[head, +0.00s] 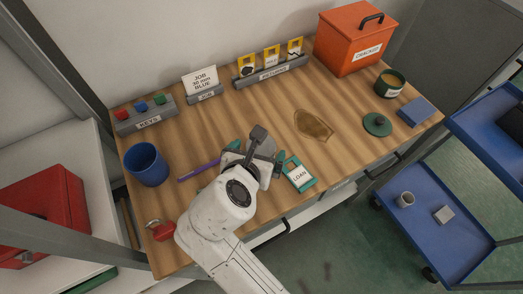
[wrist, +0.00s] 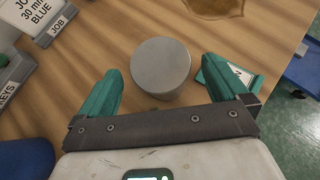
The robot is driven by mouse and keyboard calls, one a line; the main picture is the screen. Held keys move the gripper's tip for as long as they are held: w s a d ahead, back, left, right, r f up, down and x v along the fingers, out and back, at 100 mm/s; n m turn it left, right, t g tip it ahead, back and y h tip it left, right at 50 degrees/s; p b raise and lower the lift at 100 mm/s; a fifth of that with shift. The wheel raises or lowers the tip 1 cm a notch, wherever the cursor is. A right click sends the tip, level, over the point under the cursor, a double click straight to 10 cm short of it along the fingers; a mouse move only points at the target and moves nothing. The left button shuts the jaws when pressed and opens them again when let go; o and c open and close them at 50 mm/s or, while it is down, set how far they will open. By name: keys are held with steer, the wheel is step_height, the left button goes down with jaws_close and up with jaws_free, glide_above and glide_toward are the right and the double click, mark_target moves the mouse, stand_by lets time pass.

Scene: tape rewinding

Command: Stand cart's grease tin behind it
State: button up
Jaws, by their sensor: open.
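My gripper (wrist: 163,70) is open over the workbench, its teal fingers apart. A plain grey round tin or cylinder (wrist: 160,63) stands between and just beyond the fingertips in the wrist view, with no clear contact. In the head view my gripper (head: 256,155) mostly hides that spot. An open dark green tin with amber contents (head: 389,84) stands at the bench's back right, and a green knobbed lid (head: 377,125) lies in front of it.
An amber spill (head: 313,125) lies mid-bench. An orange lidded box (head: 355,40), a rack of yellow cards (head: 271,72) and a KEYS block (head: 146,116) line the back. A blue cup (head: 146,164), purple stick (head: 199,171) and LOAN tag (head: 299,174) are near my gripper.

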mark_target(260, 149)
steer(key=shift+x, duration=2.65)
steer(key=shift+r, duration=0.15)
steer(key=c, duration=1.2)
